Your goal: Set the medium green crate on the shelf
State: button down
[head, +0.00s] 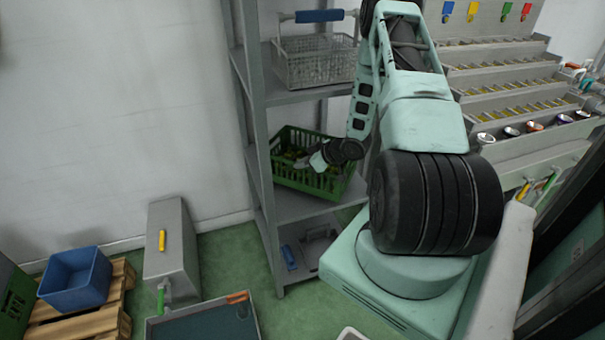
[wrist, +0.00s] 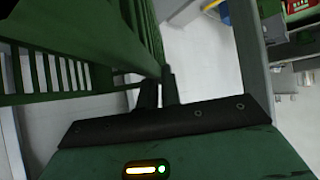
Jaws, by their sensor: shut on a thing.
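The green crate (head: 303,179) is at the middle level of the grey metal shelf (head: 262,160) in the head view, with small greenish-brown items inside. It looks tilted. My gripper (head: 325,160) is at its near right side, shut on the crate's rim. In the wrist view the crate's slatted wall (wrist: 75,45) fills the upper left, and my gripper's dark fingers (wrist: 158,95) meet its edge. Whether the crate's underside touches the shelf board is unclear. My arm hides part of the shelf's right side.
A wire basket (head: 313,64) with a blue handle stands on the board above. Blue-handled items (head: 290,257) lie on the bottom board. A blue bin (head: 76,278) sits on a pallet at left. A stepped rack (head: 510,90) stands at right.

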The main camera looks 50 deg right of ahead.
aim_at(330, 173)
jog(key=shift+f, duration=2.25)
jog(key=c, duration=2)
grip_release()
jog(key=shift+f, duration=0.2)
jog(key=o, duration=0.4)
jog(key=shift+r, duration=0.25)
jog(key=v, duration=1.2)
jog(key=shift+f, duration=0.1)
